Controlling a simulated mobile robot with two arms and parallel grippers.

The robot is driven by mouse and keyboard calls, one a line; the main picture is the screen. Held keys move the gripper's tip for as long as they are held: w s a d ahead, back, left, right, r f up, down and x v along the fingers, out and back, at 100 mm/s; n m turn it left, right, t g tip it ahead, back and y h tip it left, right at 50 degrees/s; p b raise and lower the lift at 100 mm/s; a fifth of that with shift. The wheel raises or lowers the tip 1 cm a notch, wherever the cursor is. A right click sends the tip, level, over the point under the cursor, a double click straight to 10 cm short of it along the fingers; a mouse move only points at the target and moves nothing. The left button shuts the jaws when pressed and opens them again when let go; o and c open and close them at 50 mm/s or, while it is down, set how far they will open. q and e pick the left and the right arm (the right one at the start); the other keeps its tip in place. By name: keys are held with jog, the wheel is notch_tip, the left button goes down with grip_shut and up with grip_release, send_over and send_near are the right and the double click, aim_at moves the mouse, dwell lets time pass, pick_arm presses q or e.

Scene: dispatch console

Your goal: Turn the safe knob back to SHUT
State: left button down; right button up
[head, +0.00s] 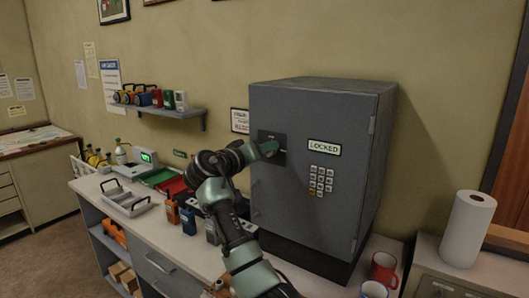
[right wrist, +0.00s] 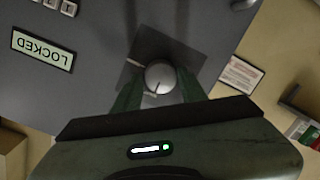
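The grey safe (head: 290,210) stands on the counter, its door shut and its sign (head: 324,147) reading LOCKED. My right gripper (head: 270,147) is at the dark knob plate (head: 264,136) on the door's upper left, hiding the knob in the head view. In the right wrist view, the round silver knob (right wrist: 160,76) sits between my two green fingers, with a dark mark towards its lower edge. The fingers are close on both sides of it; I cannot tell whether they touch. No SHUT marking is readable. My left gripper is in neither view.
A keypad (head: 322,181) is below the sign. Radios (head: 188,220), trays (head: 125,200) and a green-screen device (head: 147,157) stand on the counter left of the safe. Mugs (head: 384,268) and a paper towel roll (head: 468,228) are at right. A wall shelf (head: 160,109) holds several items.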

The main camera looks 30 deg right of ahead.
jog(key=shift+o, duration=0.8)
jog(key=shift+f, duration=0.1)
jog(key=b+v, duration=0.3)
jog(key=v, duration=0.4)
jog(key=shift+a+b, duration=0.35)
jog(key=shift+a, duration=0.05)
jog(key=shift+s, duration=0.1)
